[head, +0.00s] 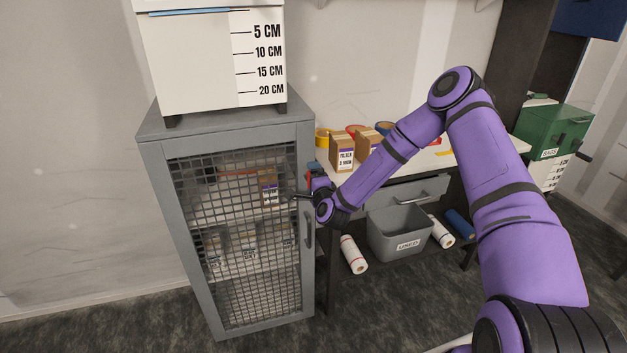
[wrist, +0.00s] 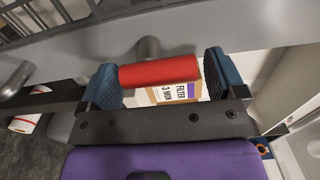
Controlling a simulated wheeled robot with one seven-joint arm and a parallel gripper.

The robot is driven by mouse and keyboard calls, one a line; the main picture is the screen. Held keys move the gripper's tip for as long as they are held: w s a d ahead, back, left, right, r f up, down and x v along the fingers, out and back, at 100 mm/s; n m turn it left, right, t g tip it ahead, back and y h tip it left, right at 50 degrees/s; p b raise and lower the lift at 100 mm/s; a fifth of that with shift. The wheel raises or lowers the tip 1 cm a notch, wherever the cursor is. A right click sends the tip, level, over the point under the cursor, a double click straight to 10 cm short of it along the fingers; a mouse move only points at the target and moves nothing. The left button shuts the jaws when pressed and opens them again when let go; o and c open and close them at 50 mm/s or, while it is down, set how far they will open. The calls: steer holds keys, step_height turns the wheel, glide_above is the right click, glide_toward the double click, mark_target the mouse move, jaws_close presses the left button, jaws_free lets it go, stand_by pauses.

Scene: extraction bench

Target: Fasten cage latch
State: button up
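The grey cage cabinet (head: 152,172) stands at left in the head view, its mesh door (head: 238,235) looking closed. A red bar-shaped latch handle (wrist: 160,76) sits on a short grey post (wrist: 149,48) at the cabinet's frame in the wrist view. My gripper (head: 312,176) is at the cabinet's upper right edge. In the wrist view, my gripper's (wrist: 162,80) blue fingertips stand apart at the two ends of the red handle. The left fingertip is at or very near the handle's end; a small gap shows at the right. The latch's catch is not clear.
The door's vertical handle (head: 308,230) is just below my gripper. Filter boxes (head: 342,152) stand on the bench close by at right. A grey bin (head: 398,234) and paper rolls (head: 353,255) lie below. A white measuring box (head: 190,65) stands on the cabinet.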

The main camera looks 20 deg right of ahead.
steer(key=s, duration=1.1)
steer(key=shift+w, duration=0.1)
